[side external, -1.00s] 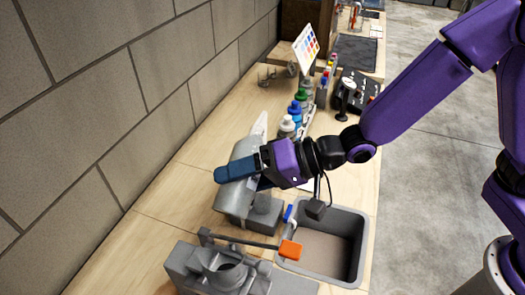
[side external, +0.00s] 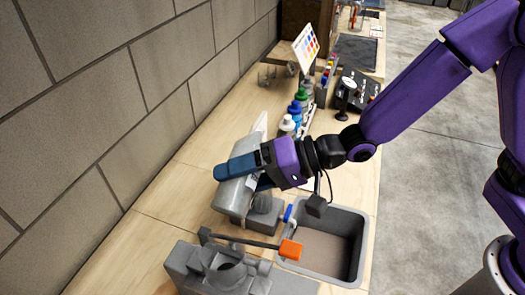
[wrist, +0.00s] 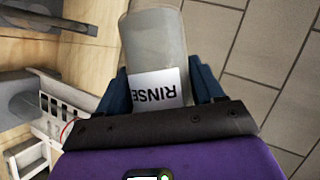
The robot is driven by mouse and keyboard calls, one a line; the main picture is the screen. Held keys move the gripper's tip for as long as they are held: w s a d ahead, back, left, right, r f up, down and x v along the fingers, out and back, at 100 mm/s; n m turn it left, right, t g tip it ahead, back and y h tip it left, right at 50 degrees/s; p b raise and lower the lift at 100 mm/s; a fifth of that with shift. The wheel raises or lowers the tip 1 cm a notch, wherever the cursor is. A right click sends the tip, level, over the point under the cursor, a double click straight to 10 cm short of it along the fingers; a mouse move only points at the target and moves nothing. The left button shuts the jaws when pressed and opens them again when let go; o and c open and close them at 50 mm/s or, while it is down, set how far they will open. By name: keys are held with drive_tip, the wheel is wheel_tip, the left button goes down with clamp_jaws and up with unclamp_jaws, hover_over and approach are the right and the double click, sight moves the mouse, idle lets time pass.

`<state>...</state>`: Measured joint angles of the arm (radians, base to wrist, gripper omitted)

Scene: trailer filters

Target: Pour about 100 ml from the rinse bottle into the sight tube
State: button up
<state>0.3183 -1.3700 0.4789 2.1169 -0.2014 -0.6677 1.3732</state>
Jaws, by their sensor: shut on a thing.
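My gripper (side external: 238,166) is shut on the rinse bottle, a pale grey bottle (wrist: 155,40) with a white RINSE label. In the wrist view the two blue fingers of my gripper (wrist: 160,88) hold it from both sides, and the label reads upside down. In the side view the grey bottle (side external: 233,199) shows above and below the fingers and looks tilted. A short grey cylinder (side external: 262,202) stands on a grey block just beside and below it; I cannot tell if this is the sight tube. Any liquid stream, the bottle's mouth and its level cannot be made out.
A grey sink basin (side external: 330,245) is set in the bench at right. A grey fixture (side external: 225,268) with an orange-ended lever (side external: 290,249) stands in front. Several capped bottles (side external: 296,110) are behind my gripper. The block wall (side external: 100,110) borders the left.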

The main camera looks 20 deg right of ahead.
drive_tip(key=shift+s+a+m+y, duration=0.15)
drive_tip(key=shift+m+y, duration=0.25)
idle(0.8)
drive_tip(key=shift+w+d+r+m+g+y, duration=0.25)
drive_tip(key=shift+w+r+m+g+y, duration=0.05)
drive_tip(key=shift+r+m, duration=0.3)
idle(1.3)
drive_tip(key=shift+r+y+p, duration=0.3)
drive_tip(key=shift+r+p, duration=0.05)
drive_tip(key=shift+p, duration=0.05)
idle(1.2)
